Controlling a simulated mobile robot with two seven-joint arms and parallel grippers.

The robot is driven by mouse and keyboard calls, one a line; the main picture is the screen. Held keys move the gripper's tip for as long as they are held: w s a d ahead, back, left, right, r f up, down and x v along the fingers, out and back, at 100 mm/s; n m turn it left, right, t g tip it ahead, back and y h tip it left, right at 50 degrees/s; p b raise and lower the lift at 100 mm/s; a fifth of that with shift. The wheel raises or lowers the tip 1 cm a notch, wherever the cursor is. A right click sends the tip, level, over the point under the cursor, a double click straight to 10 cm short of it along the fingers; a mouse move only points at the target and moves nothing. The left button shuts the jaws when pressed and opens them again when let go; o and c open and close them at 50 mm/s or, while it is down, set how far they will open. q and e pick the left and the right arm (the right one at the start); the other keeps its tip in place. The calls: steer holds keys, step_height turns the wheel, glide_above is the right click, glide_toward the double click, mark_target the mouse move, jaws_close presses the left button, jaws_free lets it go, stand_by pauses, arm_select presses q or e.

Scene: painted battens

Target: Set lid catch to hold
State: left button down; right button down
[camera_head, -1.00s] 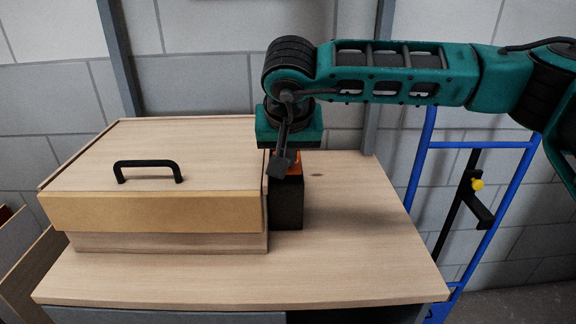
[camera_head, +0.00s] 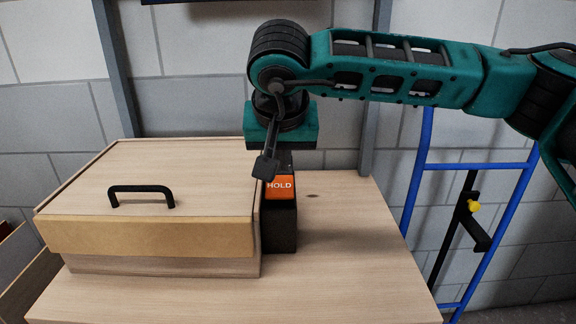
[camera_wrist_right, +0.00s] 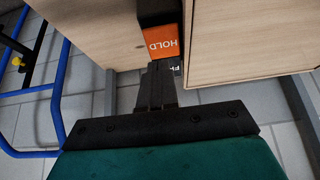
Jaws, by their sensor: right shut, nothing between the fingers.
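The lid catch is a black block (camera_head: 281,230) against the right side of the wooden box. Its orange HOLD label (camera_head: 281,187) faces up and also shows in the wrist view (camera_wrist_right: 160,42). Beside it in the wrist view is a grey label (camera_wrist_right: 177,69), partly hidden by the fingers, with only the start of its word readable. The box's lid (camera_head: 190,180) is down and has a black handle (camera_head: 141,195). My right gripper (camera_head: 282,160) is shut and empty, pointing down at the catch; its fingertips (camera_wrist_right: 156,66) lie by the label edge. I cannot tell if they touch.
The wooden worktop (camera_head: 345,260) is clear right of the catch. A blue tubular frame (camera_head: 405,200) with a yellow knob (camera_head: 473,206) stands to the right. A grey block wall (camera_head: 200,100) is behind. An open-topped wooden container (camera_head: 30,262) shows at the lower left.

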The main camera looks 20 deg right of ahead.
steer(key=v, duration=0.7)
steer(key=shift+s+a+r, duration=0.15)
steer(key=shift+s+a, duration=0.2)
